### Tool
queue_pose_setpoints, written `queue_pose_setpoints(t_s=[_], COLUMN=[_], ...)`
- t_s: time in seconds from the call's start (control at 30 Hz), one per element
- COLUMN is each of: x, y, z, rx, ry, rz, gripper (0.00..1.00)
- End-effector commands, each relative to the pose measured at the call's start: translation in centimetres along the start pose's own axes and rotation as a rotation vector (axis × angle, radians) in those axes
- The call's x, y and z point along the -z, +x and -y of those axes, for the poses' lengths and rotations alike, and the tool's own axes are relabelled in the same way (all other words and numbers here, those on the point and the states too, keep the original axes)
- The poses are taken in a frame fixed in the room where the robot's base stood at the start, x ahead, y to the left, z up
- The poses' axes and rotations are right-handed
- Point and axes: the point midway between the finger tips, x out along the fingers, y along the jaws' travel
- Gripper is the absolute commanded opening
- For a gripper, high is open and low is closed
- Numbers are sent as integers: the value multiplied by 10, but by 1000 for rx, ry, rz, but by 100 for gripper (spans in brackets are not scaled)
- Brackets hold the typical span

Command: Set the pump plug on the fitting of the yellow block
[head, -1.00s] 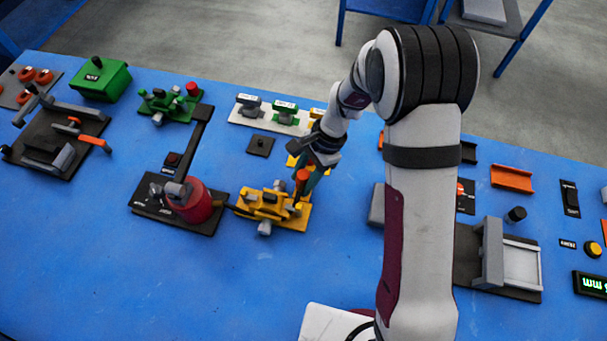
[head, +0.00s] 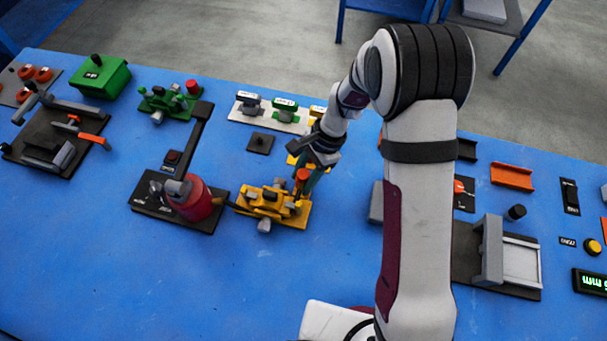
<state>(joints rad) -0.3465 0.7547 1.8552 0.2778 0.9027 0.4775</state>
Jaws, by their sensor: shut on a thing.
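The yellow block (head: 270,204) lies on the blue table, left of the middle, with several yellow and grey parts on top. My gripper (head: 308,180) points down at the block's right end. It is shut on a small piece with an orange-red top (head: 302,174), close over or at that end. I cannot tell whether this piece is the pump plug, or whether it touches the block. The fitting is not clearly told apart; the fingers partly hide that end. The red pump (head: 194,201) on its black base stands to the left, with a dark hose (head: 222,203) running toward the block.
A pale rack (head: 268,117) with labelled parts and a small black square (head: 260,143) lie behind the block. A green valve unit (head: 168,104) is at the back left. A grey slide fixture (head: 505,257) is to the right. The table in front is clear.

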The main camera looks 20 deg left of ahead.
Motion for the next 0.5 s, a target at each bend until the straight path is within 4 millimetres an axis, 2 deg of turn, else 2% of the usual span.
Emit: queue_pose_setpoints(t_s=[0.13,0.17,0.33,0.37,0.5], x=[0,0,0,0,0], y=[0,0,0,0,0], z=[0,0,0,0,0], rx=[0,0,0,0,0], ry=[0,0,0,0,0], rz=[0,0,0,0,0], gripper=[0,46,76,79,79])
